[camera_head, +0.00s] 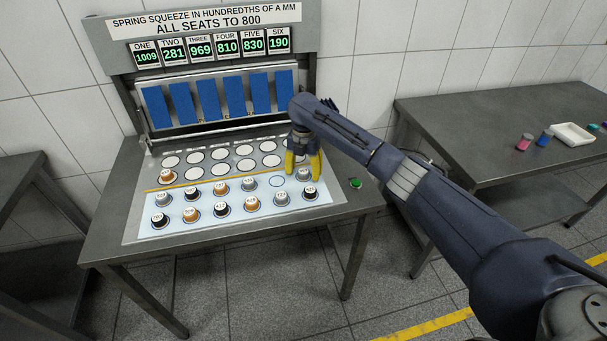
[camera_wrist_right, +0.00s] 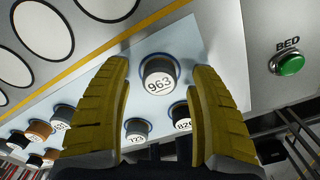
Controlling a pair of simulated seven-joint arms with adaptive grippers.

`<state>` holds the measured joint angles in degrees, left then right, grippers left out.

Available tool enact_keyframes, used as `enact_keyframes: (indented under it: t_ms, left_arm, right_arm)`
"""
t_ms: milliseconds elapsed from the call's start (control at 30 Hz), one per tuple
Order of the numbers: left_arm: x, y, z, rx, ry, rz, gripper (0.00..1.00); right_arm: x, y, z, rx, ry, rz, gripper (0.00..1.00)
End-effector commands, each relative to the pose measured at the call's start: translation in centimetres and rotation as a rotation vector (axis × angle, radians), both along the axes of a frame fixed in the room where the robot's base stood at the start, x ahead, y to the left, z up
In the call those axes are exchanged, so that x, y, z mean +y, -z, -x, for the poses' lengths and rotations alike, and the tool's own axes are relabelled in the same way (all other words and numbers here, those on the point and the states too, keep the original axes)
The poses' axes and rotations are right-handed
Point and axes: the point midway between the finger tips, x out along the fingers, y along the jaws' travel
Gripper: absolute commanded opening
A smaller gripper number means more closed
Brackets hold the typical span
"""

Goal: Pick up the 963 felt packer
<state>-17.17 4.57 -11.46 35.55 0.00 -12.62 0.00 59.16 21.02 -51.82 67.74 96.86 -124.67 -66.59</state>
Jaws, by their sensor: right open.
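The 963 felt packer (camera_wrist_right: 159,78) is a short grey cylinder with a white top marked 963. It stands upright on the pale blue sheet, centred ahead of my right gripper in the right wrist view. In the head view it is partly hidden by the gripper, with its top showing at the right end of the upper packer row (camera_head: 304,175). My right gripper (camera_head: 303,172) has yellow fingers. It is open, pointing down, with a finger on either side of the packer in the wrist view (camera_wrist_right: 162,85); whether they touch it I cannot tell. My left gripper is not in view.
Several other numbered packers, including an orange one (camera_head: 220,187), stand in two rows on the sheet. White round seats (camera_head: 219,155) lie behind a yellow line. A green BED button (camera_wrist_right: 291,65) is to the right. The display board (camera_head: 205,45) stands at the back.

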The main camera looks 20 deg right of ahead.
Motion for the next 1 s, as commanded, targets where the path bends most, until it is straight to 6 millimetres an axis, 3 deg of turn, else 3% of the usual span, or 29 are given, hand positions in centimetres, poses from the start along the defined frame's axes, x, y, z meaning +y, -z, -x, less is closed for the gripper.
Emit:
enact_keyframes:
  t_ms: [400, 800, 1000]
  left_arm:
    - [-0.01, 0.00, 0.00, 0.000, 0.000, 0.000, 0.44]
    - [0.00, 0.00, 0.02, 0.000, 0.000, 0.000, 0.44]
    - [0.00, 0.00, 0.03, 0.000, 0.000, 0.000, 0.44]
  right_arm:
    - [0.00, 0.74, 0.01, 0.001, 0.000, -0.001, 0.60]
    - [-0.02, 0.72, 0.01, 0.001, 0.000, -0.001, 0.14]
    - [-0.02, 0.72, 0.02, 0.001, 0.000, -0.001, 0.11]
